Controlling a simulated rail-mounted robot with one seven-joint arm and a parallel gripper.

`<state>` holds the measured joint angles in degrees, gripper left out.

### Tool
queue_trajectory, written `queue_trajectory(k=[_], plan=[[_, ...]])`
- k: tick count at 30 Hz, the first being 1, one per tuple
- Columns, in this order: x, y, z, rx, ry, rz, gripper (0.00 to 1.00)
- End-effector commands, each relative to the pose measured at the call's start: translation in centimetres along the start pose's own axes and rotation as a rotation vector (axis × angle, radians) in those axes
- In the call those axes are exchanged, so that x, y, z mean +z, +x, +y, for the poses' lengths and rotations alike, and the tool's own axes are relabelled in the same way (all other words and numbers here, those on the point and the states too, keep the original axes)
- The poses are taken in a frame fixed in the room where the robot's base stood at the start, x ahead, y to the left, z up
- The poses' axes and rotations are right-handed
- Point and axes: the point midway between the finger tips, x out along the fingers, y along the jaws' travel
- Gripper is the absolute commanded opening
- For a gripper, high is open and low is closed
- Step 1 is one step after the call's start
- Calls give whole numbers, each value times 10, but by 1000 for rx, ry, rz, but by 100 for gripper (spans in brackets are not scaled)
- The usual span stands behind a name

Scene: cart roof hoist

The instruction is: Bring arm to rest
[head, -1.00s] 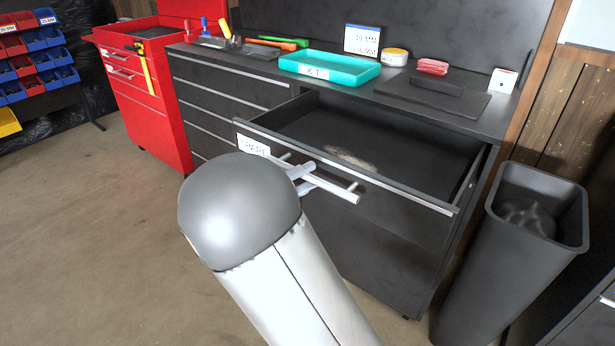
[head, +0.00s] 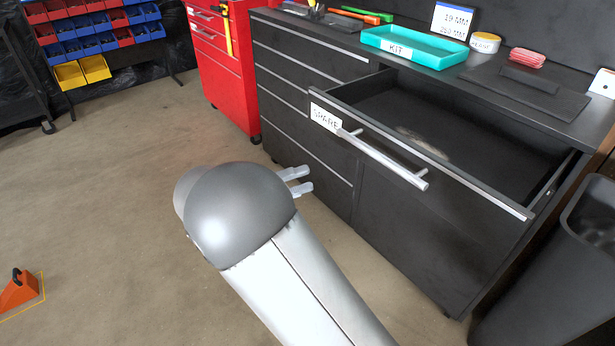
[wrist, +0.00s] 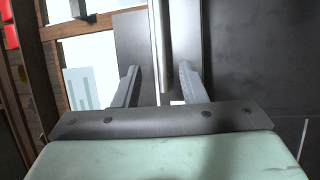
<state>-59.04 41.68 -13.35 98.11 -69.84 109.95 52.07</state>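My gripper (head: 309,178) shows beyond my grey rounded arm link in the head view. Its two fingers are apart with nothing visible held between them. It is left of and below the silver handle (head: 385,160) of the open drawer (head: 450,180), clear of it in the picture. In the wrist view my gripper (wrist: 158,70) also has its fingers spread, with a dark panel and a light vertical bar behind them. The drawer front carries a SPARE label (head: 326,117). A pale patch lies on the drawer's floor; I cannot tell what it is.
On the dark cabinet top stand a teal KIT tray (head: 415,47), a sign (head: 452,20), a yellow-white tub (head: 485,43) and red pads (head: 527,58). A dark bin (head: 560,290) stands right. A red tool chest (head: 225,70) is behind. Floor at left is open, with an orange object (head: 18,292).

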Motion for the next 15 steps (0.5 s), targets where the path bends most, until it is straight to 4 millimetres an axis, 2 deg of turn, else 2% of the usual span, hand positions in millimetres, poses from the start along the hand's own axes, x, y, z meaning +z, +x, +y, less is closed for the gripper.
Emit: queue_trajectory(k=[11,14,15], plan=[[0,1,0,-2,-1,-1,38],[4,16,5,-42,-28,-31,38],[9,29,8,-80,-54,-58,38]])
